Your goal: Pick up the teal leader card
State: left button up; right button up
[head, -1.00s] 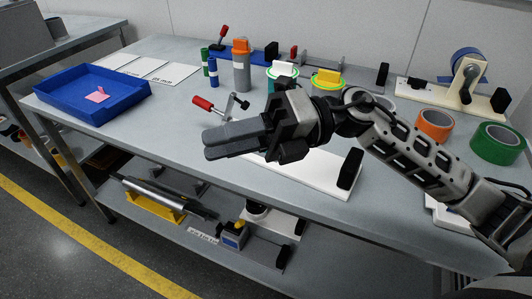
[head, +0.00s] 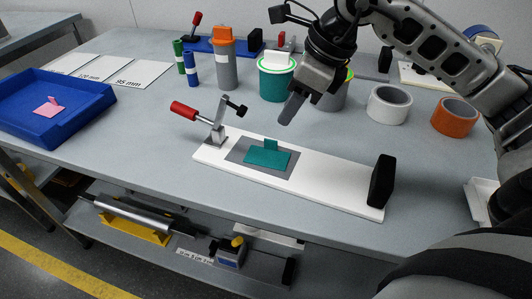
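The teal leader card (head: 267,157) lies on a grey pad (head: 240,150) on a long white board (head: 330,187) in the middle of the table. A small teal tab stands up from its back edge. My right gripper (head: 290,109) hangs above and behind the card, a little to its right, pointing down and apart from it. Its fingers overlap in this view, so their gap is hidden; I see nothing held at the tips. My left gripper is not in view.
A toggle clamp with red handle (head: 184,110) stands at the board's left end, a black block (head: 381,181) at its right end. Behind are a teal-and-white container (head: 276,82), an orange-topped bottle (head: 226,65) and tape rolls (head: 388,104). A blue tray (head: 70,128) holds a pink card (head: 48,107).

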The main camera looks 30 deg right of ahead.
aim_at(267, 153)
jog(key=x, duration=0.9)
jog(key=shift+w+d+f, duration=0.15)
jog(key=shift+d, duration=0.25)
jog(key=shift+c, duration=0.3)
grip_shut()
